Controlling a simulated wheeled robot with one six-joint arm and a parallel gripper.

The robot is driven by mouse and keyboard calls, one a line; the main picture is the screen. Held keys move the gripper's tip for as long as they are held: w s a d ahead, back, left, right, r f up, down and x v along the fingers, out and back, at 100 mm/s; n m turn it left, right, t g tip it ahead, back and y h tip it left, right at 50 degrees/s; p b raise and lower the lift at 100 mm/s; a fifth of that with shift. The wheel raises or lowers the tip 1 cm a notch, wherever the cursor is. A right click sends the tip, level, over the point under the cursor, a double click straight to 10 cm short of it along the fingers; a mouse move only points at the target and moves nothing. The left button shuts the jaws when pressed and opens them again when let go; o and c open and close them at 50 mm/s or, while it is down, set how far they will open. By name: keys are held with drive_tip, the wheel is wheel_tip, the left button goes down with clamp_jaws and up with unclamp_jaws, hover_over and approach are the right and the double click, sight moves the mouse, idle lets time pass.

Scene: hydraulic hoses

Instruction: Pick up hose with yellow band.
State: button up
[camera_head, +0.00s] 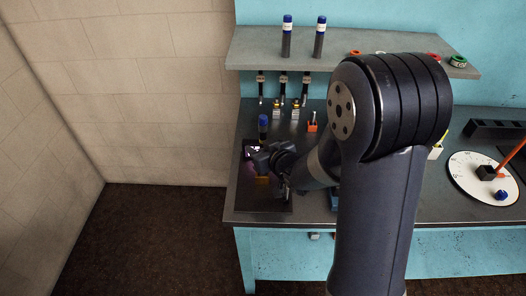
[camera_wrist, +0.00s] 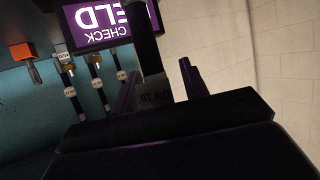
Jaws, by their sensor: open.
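Hoses hang below the shelf in the head view. Two pieces with yellowish bands, the left one (camera_head: 277,109) and the right one (camera_head: 295,109), show beneath them. In the wrist view, yellow-banded parts (camera_wrist: 97,71) show at the left, outside my fingers, upside down; I cannot tell which is the task's hose. My gripper (camera_head: 262,163) is low over the bench's left end, in front of the hoses. It is open; its two fingers (camera_wrist: 159,85) stand apart in the wrist view.
An orange holder (camera_head: 312,127) stands to the right. The shelf (camera_head: 350,62) overhangs the hoses. A white dial (camera_head: 466,178) lies at the right.

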drive_tip(key=shift+c, duration=0.5)
clamp_jaws()
drive_tip(key=shift+r, duration=0.15)
